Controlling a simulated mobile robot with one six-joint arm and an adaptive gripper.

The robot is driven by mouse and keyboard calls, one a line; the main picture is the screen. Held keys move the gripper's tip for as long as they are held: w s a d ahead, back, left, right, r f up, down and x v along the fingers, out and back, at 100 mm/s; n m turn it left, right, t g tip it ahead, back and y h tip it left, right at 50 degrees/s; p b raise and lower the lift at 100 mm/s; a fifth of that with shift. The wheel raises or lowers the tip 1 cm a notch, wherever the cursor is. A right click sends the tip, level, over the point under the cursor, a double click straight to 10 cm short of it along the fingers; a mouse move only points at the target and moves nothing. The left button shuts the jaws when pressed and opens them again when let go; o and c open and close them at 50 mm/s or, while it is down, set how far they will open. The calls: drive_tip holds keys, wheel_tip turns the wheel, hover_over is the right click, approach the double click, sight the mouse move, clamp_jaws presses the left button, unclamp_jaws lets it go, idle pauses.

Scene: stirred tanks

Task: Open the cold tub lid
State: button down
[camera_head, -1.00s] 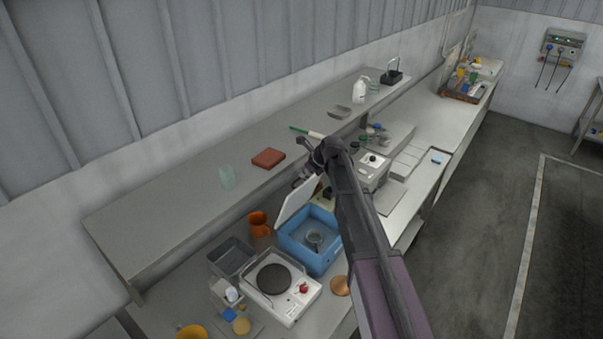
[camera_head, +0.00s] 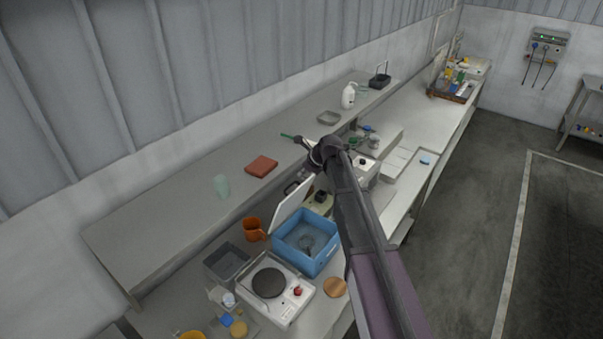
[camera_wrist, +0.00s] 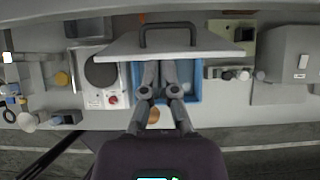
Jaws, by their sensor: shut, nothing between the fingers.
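The cold tub is a blue box (camera_head: 318,262) on the bench, beside my arm in the head view. Its blue wall also shows in the wrist view (camera_wrist: 196,85). Its pale lid (camera_head: 289,208) is raised and tilted up at the tub's far left side, so the inside shows. In the wrist view the lid (camera_wrist: 118,46) lies across the top, with a dark handle (camera_wrist: 168,27). My gripper (camera_wrist: 159,66) is shut and empty, its fingers over the tub opening and reaching the lid's near edge. The fingertips are partly hidden there, and I cannot tell whether they touch it.
A hot plate (camera_head: 268,283), a grey bin (camera_head: 227,263) and an orange jug (camera_head: 253,229) stand left of the tub. A round wooden disc (camera_head: 335,287) lies in front. A raised shelf (camera_head: 175,218) runs behind. A boxy instrument (camera_wrist: 290,55) stands right in the wrist view.

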drive_tip(key=c, duration=1)
unclamp_jaws()
drive_tip(key=s+d+f+n+g+h+b, duration=0.1)
drive_tip(key=s+d+f+n+h+b, duration=0.1)
drive_tip(key=s+d+f+n+b, duration=0.7)
drive_tip(key=s+d+f+n+g+h+b, duration=0.25)
drive_tip(key=s+f+n, duration=0.45)
drive_tip(key=s, duration=0.6)
drive_tip(key=s+d+f+n+g+h+b, duration=0.1)
drive_tip(key=s+d+f+n+b, duration=0.3)
drive_tip(key=s+f+n+b, duration=0.45)
drive_tip(key=w+a+r+m+t+h+b, duration=0.1)
drive_tip(key=w+a+m+t+h+b, duration=0.15)
drive_tip(key=w+a+m+h, duration=0.35)
drive_tip(key=w+a+r+m+t+h+b, duration=0.15)
drive_tip(key=w+m+h+b, duration=0.3)
drive_tip(key=w, duration=0.45)
drive_tip(key=w+a+r+m+t+h+b, duration=0.3)
drive_tip(key=w+a+r+m+t, duration=0.1)
drive_tip(key=a, duration=0.8)
drive_tip(key=w+a+r+m+t+h+b, duration=0.3)
drive_tip(key=w+a+m, duration=0.3)
drive_tip(key=a, duration=0.6)
drive_tip(key=w+r+t, duration=0.1)
drive_tip(key=w, duration=0.1)
drive_tip(key=shift+w+r+m+h, duration=0.15)
drive_tip(key=shift+w+m+h, duration=0.15)
drive_tip(key=shift+w+m, duration=0.1)
